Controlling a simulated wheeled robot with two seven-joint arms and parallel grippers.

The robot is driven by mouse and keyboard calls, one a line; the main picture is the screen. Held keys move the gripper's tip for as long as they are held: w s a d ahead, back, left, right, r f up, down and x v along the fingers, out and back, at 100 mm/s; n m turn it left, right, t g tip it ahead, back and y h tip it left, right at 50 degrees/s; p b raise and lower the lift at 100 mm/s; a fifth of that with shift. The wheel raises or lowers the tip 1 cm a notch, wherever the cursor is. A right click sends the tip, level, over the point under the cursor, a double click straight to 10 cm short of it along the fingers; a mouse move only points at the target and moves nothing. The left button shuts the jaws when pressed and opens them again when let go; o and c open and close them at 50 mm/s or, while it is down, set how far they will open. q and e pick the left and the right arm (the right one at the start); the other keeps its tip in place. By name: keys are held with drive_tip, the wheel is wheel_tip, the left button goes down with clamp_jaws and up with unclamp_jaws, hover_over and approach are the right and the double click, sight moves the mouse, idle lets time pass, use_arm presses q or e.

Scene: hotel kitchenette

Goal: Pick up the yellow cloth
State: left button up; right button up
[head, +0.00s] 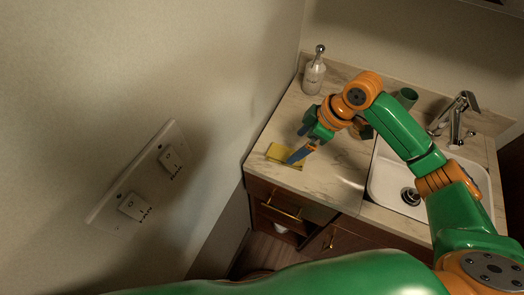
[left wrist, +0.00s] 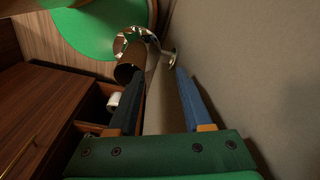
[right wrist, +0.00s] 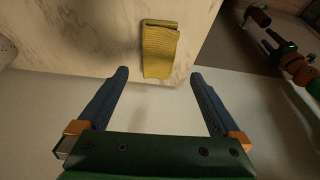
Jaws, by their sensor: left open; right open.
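The yellow cloth (head: 277,152) lies folded flat on the marble-look counter, near its left end. My right gripper (head: 295,146) reaches over it from the right in the head view. In the right wrist view the cloth (right wrist: 160,50) lies just beyond and between the spread fingertips of the right gripper (right wrist: 159,73). That gripper is open and empty; I cannot tell its exact height above the counter. My left gripper (left wrist: 161,71) shows only in its wrist view, open with nothing held, between the wall and the wooden cabinet.
A soap bottle (head: 314,77) stands at the back of the counter (head: 320,175). A green cup (head: 406,97), a faucet (head: 455,113) and a white sink (head: 385,180) are on the right. A wall with a switch plate (head: 148,180) borders the left. A drawer (head: 283,211) is below the counter.

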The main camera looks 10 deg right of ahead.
sight(290, 153)
drive_tip(key=x, duration=0.2)
drive_tip(key=p+x, duration=0.1)
drive_tip(key=d+x, duration=0.1)
drive_tip(key=x, duration=0.1)
drive_tip(key=shift+s+a+f, duration=0.1)
drive_tip(key=shift+a+f, duration=0.1)
drive_tip(key=shift+f, duration=0.35)
drive_tip(key=shift+w+a+f, duration=0.3)
drive_tip(key=shift+a, duration=0.05)
drive_tip(key=shift+s+d, duration=0.1)
drive_tip(key=c, duration=1.3)
wheel_tip(290, 153, up, 10)
drive_tip(key=shift+r, duration=0.1)
drive_tip(key=o, duration=0.5)
drive_tip(key=shift+c, duration=0.2)
drive_tip(key=c, duration=0.3)
